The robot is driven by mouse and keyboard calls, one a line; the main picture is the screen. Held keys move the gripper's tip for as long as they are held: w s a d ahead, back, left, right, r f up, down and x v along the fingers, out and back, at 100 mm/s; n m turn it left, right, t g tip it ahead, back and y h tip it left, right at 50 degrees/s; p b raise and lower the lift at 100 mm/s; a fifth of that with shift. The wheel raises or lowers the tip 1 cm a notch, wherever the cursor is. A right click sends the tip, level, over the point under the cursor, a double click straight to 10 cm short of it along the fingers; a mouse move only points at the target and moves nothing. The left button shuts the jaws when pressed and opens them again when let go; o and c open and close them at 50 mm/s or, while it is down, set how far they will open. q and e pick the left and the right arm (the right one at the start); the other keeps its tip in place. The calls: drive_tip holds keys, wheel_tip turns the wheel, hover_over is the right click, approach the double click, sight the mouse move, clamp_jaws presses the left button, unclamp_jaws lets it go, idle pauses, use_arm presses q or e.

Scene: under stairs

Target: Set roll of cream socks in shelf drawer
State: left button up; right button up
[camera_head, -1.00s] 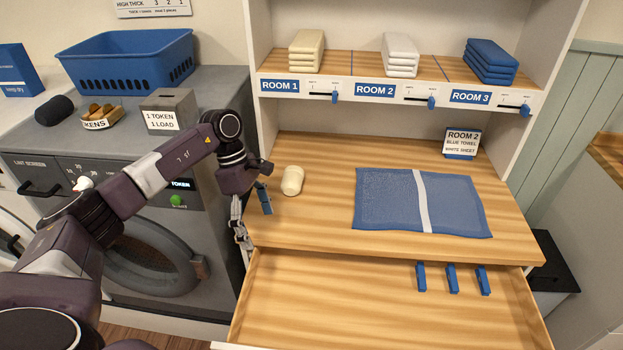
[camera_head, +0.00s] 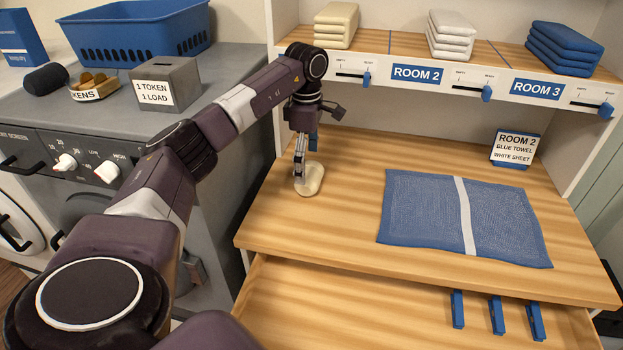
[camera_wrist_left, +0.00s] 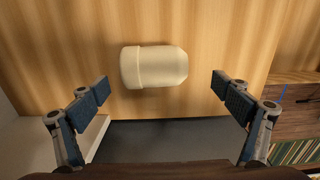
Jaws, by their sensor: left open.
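The roll of cream socks (camera_head: 312,179) lies on the wooden tabletop (camera_head: 350,250), left of the blue towel. In the left wrist view the roll (camera_wrist_left: 153,67) lies on its side, just beyond the fingertips and roughly centred between them. My left gripper (camera_head: 306,165) is above the roll and partly covers it. Its jaws (camera_wrist_left: 160,88) are open with nothing between them; I cannot tell whether a finger touches the roll. The shelf drawer (camera_head: 340,315) is pulled out below the tabletop, its near part cut off by the frame. My right gripper is not in view.
A blue towel with a white stripe (camera_head: 415,215) lies on the tabletop. Three blue clips (camera_head: 496,315) show at the drawer's right. Folded linens stand on the shelf (camera_head: 385,45) above. A token box (camera_head: 165,84) and blue basket (camera_head: 140,35) stand left.

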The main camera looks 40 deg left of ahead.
sight(309, 171)
use_arm(q)
drive_tip(key=f, duration=0.2)
drive_tip(key=w+f, duration=0.1)
drive_tip(key=f, duration=0.1)
drive_tip(key=shift+f+p, duration=0.15)
drive_tip(key=shift+p, duration=0.25)
drive_tip(key=shift+a+f, duration=0.1)
drive_tip(key=shift+f, duration=0.15)
drive_tip(key=c, duration=1.2)
drive_tip(key=shift+c, duration=0.2)
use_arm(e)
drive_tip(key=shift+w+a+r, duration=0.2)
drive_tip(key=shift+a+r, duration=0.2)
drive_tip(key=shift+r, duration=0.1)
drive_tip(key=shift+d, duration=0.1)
